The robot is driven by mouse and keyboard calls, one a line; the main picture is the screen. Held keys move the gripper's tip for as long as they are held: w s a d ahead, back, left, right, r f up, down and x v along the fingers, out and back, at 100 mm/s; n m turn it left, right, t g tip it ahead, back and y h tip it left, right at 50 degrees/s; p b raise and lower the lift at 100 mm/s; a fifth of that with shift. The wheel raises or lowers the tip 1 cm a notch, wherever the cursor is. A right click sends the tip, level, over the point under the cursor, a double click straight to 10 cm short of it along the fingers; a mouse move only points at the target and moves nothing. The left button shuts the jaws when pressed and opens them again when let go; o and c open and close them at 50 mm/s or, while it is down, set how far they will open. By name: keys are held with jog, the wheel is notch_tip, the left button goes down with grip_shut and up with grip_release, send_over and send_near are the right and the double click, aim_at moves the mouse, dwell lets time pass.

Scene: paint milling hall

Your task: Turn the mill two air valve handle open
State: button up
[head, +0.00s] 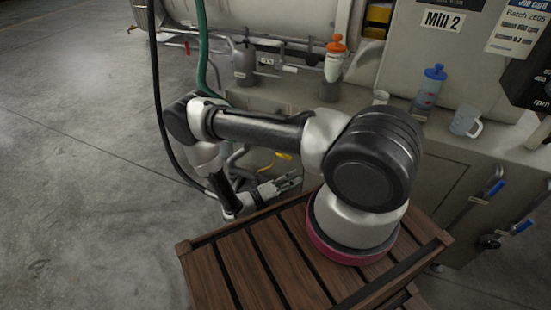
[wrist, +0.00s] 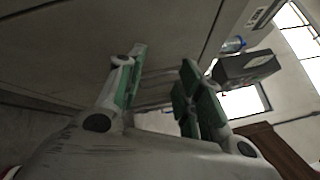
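A panel labelled Mill 2 (head: 443,20) stands at the upper right of the head view. A small yellow handle (head: 283,155) shows low on the machine near the pipes. Two blue handles, one higher (head: 496,187) and one lower (head: 522,225), are on pipes at the right. I cannot tell which handle is the mill two air valve. My gripper (head: 290,182) is below the yellow handle, left of the blue ones and apart from them. In the wrist view my gripper (wrist: 158,95) is open, with nothing held between its green-padded fingers.
A blue-capped bottle (head: 429,92), a clear jug (head: 465,121) and an orange-topped bottle (head: 334,68) stand on the machine ledge. A green hose (head: 202,45) and a black cable (head: 155,90) hang at the left. The concrete floor (head: 80,170) at the left is clear.

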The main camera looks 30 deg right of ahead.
jog(key=w+a+n+t, duration=0.5)
jog(key=w+n, duration=0.2)
jog(key=w, duration=0.1)
jog(key=shift+n, duration=0.3)
jog(key=shift+r+x, duration=0.15)
jog(key=shift+x, duration=1.8)
jog(key=shift+r+x, duration=0.15)
jog(key=shift+x, duration=1.8)
grip_shut()
